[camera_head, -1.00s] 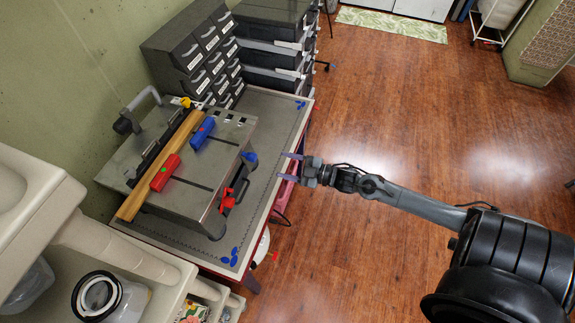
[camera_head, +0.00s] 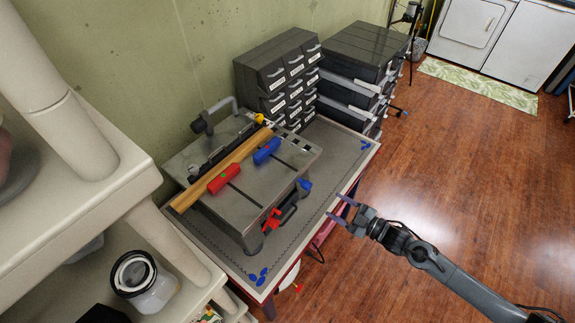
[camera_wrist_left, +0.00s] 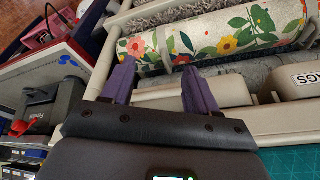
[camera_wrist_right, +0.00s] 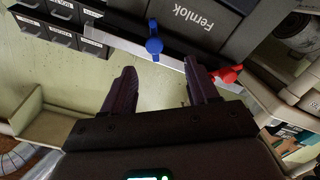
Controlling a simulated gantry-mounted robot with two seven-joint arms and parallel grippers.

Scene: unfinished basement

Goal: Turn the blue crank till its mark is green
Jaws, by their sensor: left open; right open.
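The blue crank (camera_head: 304,184) is on the front side of a grey bench machine (camera_head: 205,205); it also shows in the right wrist view (camera_wrist_right: 154,45). A red crank (camera_head: 272,220) sits beside it. On top are a blue block (camera_head: 266,151) and a red block (camera_head: 224,178) with a small green dot. I cannot make out a mark on the blue crank. My right gripper (camera_head: 338,207) is open and empty, by the table's front edge, pointing towards the blue crank and apart from it. My left gripper (camera_wrist_left: 160,68) is open and empty, seen only in its own wrist view.
The machine stands on a grey-topped table (camera_head: 345,150). Dark drawer units (camera_head: 272,75) and stacked cases (camera_head: 360,60) are at its far end. A beige shelf (camera_head: 185,250) stands close on the left. A floral roll (camera_wrist_left: 215,38) lies before my left gripper. Wooden floor lies open on the right.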

